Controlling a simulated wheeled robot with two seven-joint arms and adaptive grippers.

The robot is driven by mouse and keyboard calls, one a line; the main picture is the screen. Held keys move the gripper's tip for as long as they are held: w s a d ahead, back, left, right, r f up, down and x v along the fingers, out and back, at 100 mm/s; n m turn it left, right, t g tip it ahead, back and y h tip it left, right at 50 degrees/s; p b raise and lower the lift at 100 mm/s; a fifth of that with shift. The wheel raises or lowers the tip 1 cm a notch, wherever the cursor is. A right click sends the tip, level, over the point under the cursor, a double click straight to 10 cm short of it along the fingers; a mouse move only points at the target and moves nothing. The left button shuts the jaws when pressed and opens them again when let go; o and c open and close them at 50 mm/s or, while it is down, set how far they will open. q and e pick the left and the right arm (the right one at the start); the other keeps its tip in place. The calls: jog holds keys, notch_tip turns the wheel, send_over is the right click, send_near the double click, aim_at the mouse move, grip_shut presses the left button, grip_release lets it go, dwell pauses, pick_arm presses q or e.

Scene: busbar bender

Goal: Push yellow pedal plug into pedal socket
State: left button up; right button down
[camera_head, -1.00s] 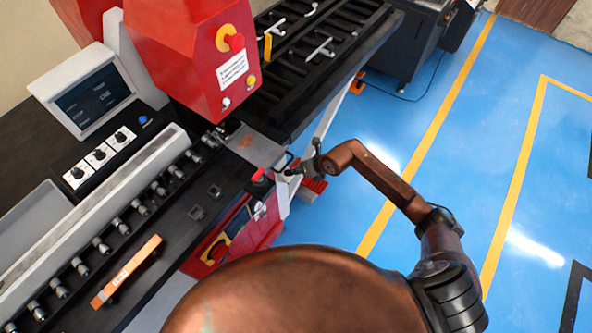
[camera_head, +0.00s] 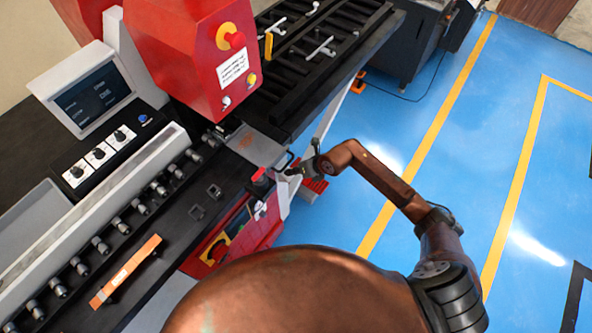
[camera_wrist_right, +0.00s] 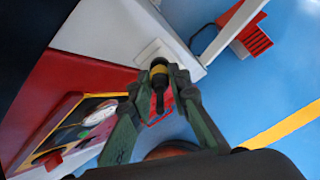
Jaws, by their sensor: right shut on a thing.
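My right gripper (camera_head: 290,171) is at the corner of the red and grey machine, with its arm coming in from the right. In the right wrist view its two dark green fingers (camera_wrist_right: 157,93) are shut on the pedal plug (camera_wrist_right: 159,75), a black cylinder with a yellow band. The plug's far end is up against a pale square plate (camera_wrist_right: 152,50) on the machine's grey side, where the pedal socket seems to be. The socket opening is hidden, so I cannot tell how deep the plug sits. My left gripper is not in view.
A red slatted pedal (camera_head: 314,187) lies on the blue floor below the gripper. A red knob (camera_head: 259,175) stands on the machine corner beside it. An orange bar (camera_head: 126,271) lies on the black machine bed. The floor to the right is clear.

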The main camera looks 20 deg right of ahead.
jog(key=shift+w+a+f+b, duration=0.3)
jog(key=shift+f+b, duration=0.15)
jog(key=shift+f, duration=0.1)
jog(key=c, duration=1.7)
grip_release()
jog(key=shift+c, duration=0.2)
jog(key=v, duration=1.2)
jog(key=shift+d+f, duration=0.1)
jog(key=shift+d, duration=0.05)
